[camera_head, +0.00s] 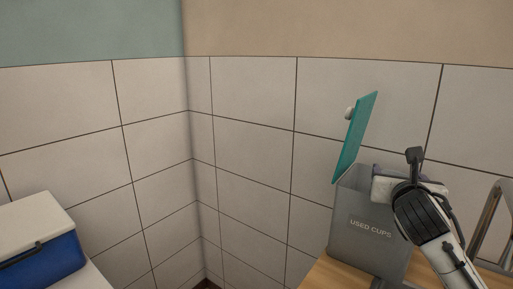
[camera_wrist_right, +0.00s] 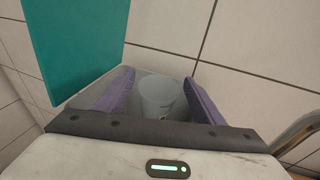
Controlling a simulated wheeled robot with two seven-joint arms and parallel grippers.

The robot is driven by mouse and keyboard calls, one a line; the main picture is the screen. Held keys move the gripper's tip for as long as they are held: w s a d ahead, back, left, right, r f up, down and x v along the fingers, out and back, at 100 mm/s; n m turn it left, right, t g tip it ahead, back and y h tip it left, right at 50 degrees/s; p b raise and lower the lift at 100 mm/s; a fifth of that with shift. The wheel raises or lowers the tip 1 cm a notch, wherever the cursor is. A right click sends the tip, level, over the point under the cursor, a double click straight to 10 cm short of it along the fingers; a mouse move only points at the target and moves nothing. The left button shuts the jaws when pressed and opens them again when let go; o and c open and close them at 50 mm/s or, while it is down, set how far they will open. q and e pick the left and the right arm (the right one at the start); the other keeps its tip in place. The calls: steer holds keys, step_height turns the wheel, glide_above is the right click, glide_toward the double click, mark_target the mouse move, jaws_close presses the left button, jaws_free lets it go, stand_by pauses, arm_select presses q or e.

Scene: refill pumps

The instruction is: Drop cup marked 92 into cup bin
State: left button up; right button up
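The grey cup bin (camera_head: 352,232), lettered "USED CUPS", stands on a wooden counter at the lower right of the head view. Its teal lid (camera_head: 356,138) is raised. My right gripper (camera_wrist_right: 160,82) is over the bin's mouth, with its purple fingers pointing down into it. A pale cup (camera_wrist_right: 157,92) shows between and beyond the fingers, within the bin's opening. There are gaps between the cup and both fingers, so the gripper looks open. The number on the cup cannot be read. My left gripper is out of view.
The wooden counter (camera_head: 322,277) shows beside the bin. A metal rail (camera_head: 487,222) stands close on the right of my right arm. A blue cooler box with a white lid (camera_head: 35,224) is at the lower left. Tiled walls meet in a corner behind.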

steer(key=shift+s, duration=0.1)
steer(key=v, duration=1)
steer(key=shift+b, duration=0.3)
steer(key=shift+s, duration=0.1)
